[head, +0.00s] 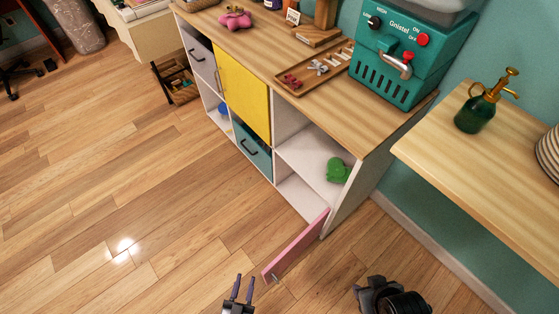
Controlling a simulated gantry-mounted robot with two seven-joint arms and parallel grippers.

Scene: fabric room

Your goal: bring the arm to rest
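My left gripper (244,279) is low in the head view, over the wood floor. Its two slim fingers point up the picture with a narrow gap between them, and nothing shows in the gap. It is left of the pink cabinet door (298,248), seemingly apart from it. Dark parts of my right arm (390,298) show at the bottom edge, right of the door. The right arm's fingers cannot be made out.
A wooden-topped cabinet (235,47) has its pink door open over the floor. A green object (337,171) sits in its open compartment. A wooden shelf (448,150) with a green spray bottle (474,114) juts in at right. Floor (110,200) is clear at left.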

